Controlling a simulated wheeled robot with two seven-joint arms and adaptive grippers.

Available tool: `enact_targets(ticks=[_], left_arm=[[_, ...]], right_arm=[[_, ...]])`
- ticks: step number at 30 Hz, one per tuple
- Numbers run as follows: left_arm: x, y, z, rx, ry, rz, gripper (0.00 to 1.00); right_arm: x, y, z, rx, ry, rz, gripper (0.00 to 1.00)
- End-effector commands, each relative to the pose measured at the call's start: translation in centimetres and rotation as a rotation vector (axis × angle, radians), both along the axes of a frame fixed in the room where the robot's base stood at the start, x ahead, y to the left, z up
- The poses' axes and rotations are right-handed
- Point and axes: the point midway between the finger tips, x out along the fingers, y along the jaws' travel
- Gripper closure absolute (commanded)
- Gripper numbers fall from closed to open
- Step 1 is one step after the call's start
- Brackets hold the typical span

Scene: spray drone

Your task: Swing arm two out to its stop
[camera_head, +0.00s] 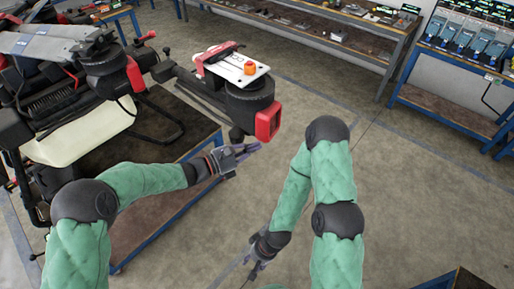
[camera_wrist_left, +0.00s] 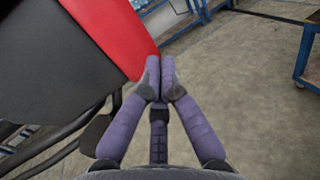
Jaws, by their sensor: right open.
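The spray drone (camera_head: 62,72) is on a blue-framed bench at the left. One of its dark arms reaches right and ends in a round black motor housing (camera_head: 250,100) with a red block (camera_head: 268,121). I read no number on it. My left gripper (camera_head: 255,148) is just below the red block. In the left wrist view, its fingertips (camera_wrist_left: 161,74) are together with nothing between them, beside the red surface (camera_wrist_left: 115,35). I cannot tell whether they touch it. My right gripper (camera_head: 256,268) is low in the picture, open and away from the drone.
A long shelf bench (camera_head: 330,35) and a blue rack (camera_head: 460,115) stand at the back. The floor (camera_head: 400,190) right of the drone is clear.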

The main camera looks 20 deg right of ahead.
Motion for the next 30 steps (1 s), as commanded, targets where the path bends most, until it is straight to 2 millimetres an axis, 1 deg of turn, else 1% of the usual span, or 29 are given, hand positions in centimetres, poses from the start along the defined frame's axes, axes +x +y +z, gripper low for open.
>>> enact_targets(ticks=[2, 9, 15, 21, 28, 30], left_arm=[[-0.2, 1.2, 0.0, -0.001, 0.004, 0.001, 1.0], [-3.5, 5.0, -0.3, 0.001, 0.007, 0.0, 1.0], [-5.5, 7.5, -0.3, 0.002, 0.006, -0.001, 1.0], [-6.4, 8.5, -0.4, 0.003, 0.008, -0.002, 1.0], [-6.5, 8.6, -0.5, 0.004, 0.009, -0.004, 1.0], [-6.8, 8.6, -1.1, 0.019, 0.01, -0.01, 1.0]], right_arm=[[-0.1, 0.0, 0.1, 0.001, 0.002, 0.002, 0.52], [0.0, 0.0, 0.0, 0.0, 0.0, 0.001, 0.52], [0.0, 0.0, 0.0, 0.0, 0.001, 0.001, 0.52], [-0.1, 0.0, 0.0, 0.0, 0.001, 0.001, 0.52], [0.0, 0.0, 0.0, 0.0, 0.001, 0.001, 0.52], [0.0, 0.0, -0.2, 0.0, 0.001, 0.001, 0.52]])
